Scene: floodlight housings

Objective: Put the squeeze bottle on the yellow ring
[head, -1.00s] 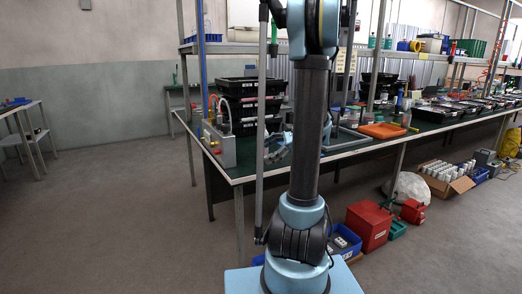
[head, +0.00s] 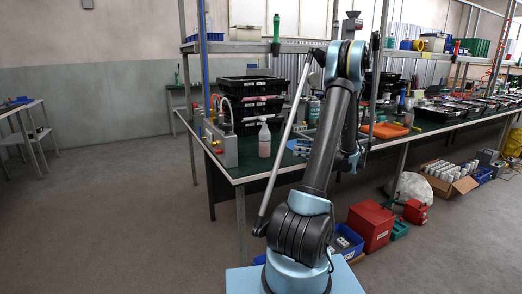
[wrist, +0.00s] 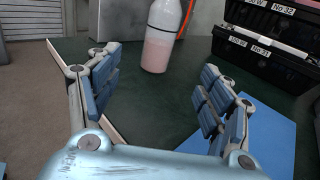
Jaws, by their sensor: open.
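The squeeze bottle (head: 264,141), pale with pink contents, stands upright on the green bench top near its front left. In the wrist view the bottle (wrist: 158,45) is ahead, beyond the fingertips, its top cut off by the frame edge. My gripper (wrist: 160,62) is open and empty, its blue-padded fingers spread apart with the bottle roughly between their directions. In the head view my gripper (head: 299,147) is low over the bench, right of the bottle. A small yellow round thing (head: 417,45) is on the upper right shelf; I cannot tell if it is the yellow ring.
Stacked black crates (head: 251,103) stand behind the bottle, and a grey box with hoses (head: 222,145) is to its left. A blue sheet (wrist: 262,142) lies on the bench near the right finger. An orange item (head: 385,130) lies farther right. Shelf posts rise from the bench.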

